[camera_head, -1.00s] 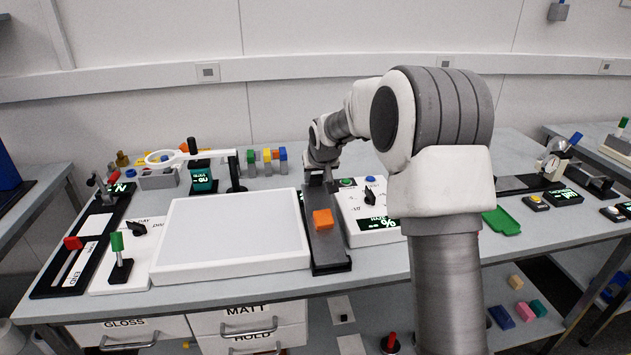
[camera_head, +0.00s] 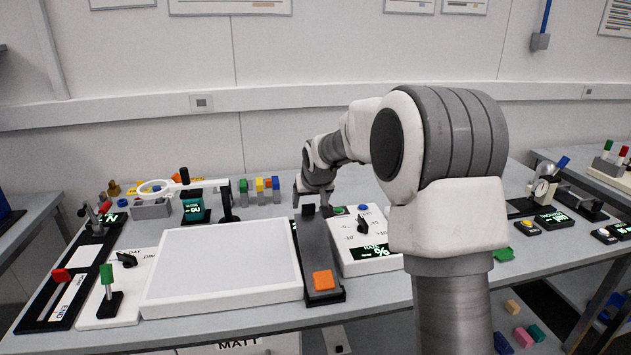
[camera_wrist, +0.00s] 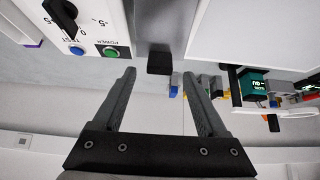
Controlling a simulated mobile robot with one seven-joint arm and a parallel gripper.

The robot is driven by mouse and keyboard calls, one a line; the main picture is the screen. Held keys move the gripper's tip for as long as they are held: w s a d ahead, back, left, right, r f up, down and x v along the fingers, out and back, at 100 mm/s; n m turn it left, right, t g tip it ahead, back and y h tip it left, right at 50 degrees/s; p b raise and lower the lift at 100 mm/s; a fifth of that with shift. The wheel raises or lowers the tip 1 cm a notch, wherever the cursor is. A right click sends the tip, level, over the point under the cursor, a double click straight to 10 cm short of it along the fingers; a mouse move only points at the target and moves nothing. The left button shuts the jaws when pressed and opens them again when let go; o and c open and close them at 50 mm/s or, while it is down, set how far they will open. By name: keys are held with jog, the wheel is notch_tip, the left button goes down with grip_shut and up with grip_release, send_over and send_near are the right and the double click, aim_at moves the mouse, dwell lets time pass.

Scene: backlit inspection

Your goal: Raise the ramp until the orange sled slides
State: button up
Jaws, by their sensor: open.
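The dark grey ramp (camera_head: 318,250) lies between the white light panel and the white control box, its length running from back to front. The orange sled (camera_head: 323,281) rests near its front end. A black tab (camera_head: 308,210) stands at the ramp's far end. My gripper (camera_head: 312,197) is at that far end, by the tab. In the wrist view my gripper (camera_wrist: 159,75) is open, with the black tab (camera_wrist: 159,63) between and just beyond the fingertips, apart from both. The ramp's exact tilt is hard to tell.
The light panel (camera_head: 222,265) is left of the ramp. The control box (camera_head: 366,240), with a black knob, buttons and display, is close on the right. A magnifier on a stand (camera_head: 185,187) and several coloured blocks (camera_head: 260,186) are behind the panel.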

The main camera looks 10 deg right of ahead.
jog(key=p+v, duration=0.1)
jog(key=v, duration=1.2)
jog(key=shift+s+r, duration=0.3)
jog(key=s+r+g+p, duration=0.1)
jog(key=s+p, duration=0.4)
jog(key=s, duration=2.8)
jog(key=shift+s+r+g, duration=0.2)
jog(key=shift+r+g, duration=0.2)
jog(key=shift+r, duration=0.5)
